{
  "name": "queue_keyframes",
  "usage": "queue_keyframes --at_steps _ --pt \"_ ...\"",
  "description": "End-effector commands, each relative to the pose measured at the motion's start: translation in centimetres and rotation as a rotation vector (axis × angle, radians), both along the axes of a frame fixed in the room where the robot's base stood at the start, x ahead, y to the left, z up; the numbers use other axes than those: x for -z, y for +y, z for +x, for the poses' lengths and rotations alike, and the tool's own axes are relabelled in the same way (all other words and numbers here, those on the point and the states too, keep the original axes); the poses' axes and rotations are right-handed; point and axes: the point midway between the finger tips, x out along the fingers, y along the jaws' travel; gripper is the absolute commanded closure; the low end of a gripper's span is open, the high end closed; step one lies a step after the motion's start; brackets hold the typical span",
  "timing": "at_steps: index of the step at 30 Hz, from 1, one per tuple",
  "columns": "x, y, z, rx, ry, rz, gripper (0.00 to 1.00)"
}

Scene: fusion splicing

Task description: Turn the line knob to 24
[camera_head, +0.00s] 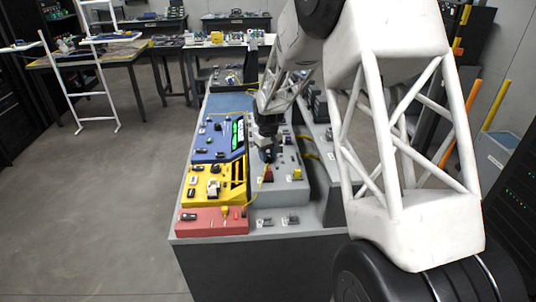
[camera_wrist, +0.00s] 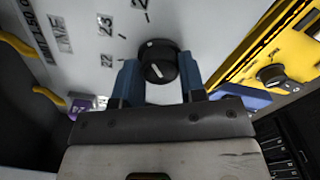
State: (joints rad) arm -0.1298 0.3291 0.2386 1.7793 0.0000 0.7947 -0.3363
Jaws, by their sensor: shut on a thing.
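The line knob (camera_wrist: 156,64) is black and round with white marks, and stands on a light grey panel (camera_wrist: 70,70) in the wrist view. The panel carries the word LINE and scale numbers; 22 and 23 read clearly to the knob's left, and another number starting with 2 is cut off at the top edge. I cannot tell exactly which number the knob points to. My gripper (camera_wrist: 158,76) is shut on the knob, with one blue finger on each side. In the head view my gripper (camera_head: 266,148) is low over the grey console (camera_head: 288,187), and hides the knob.
A yellow panel (camera_wrist: 285,45) with another black knob (camera_wrist: 271,76) lies to the right in the wrist view. In the head view, blue (camera_head: 219,137), yellow (camera_head: 212,187) and red (camera_head: 212,221) modules stand left of the gripper. Open floor (camera_head: 110,210) lies further left.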

Motion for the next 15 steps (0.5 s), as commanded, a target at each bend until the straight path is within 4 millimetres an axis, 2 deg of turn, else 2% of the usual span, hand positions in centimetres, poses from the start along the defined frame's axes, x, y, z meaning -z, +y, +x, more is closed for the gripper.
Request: queue_keyframes --at_steps 6,15 --pt "-0.04 -0.01 -0.03 0.136 0.0 0.0 0.86" --pt "-0.07 -0.02 -0.04 0.217 0.0 0.0 0.86"
